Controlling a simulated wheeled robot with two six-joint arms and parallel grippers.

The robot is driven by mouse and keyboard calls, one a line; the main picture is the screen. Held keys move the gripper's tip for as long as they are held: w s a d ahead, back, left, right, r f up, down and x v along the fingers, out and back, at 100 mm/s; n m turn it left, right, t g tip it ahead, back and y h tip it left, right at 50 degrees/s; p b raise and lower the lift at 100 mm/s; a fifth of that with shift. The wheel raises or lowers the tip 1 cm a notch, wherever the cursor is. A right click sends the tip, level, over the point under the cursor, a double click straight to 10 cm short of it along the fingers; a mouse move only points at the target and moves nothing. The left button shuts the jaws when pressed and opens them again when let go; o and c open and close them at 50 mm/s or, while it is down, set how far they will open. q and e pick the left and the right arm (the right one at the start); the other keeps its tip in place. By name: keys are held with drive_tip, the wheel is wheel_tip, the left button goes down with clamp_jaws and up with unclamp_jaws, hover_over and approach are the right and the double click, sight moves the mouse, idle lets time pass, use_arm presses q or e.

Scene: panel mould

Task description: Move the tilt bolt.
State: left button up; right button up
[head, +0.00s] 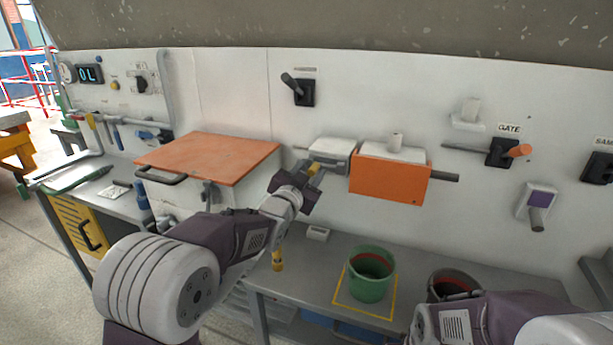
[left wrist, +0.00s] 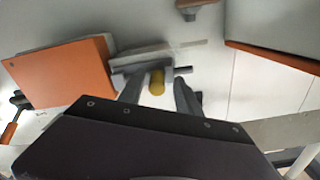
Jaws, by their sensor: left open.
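My left gripper (head: 312,176) is at the knob.
The orange-lidded box (head: 210,157) stands left of my left gripper. A green bucket (head: 370,275) stands on the bench below, with a dark bucket (head: 453,285) beside it. The GATE lever (head: 503,152) projects from the panel at right.

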use_arm(q)
drive_tip(key=v, duration=0.8)
drive_tip(key=shift+s+a+b, duration=0.15)
drive_tip(key=shift+s+b, duration=0.1)
drive_tip(key=shift+b, duration=0.05)
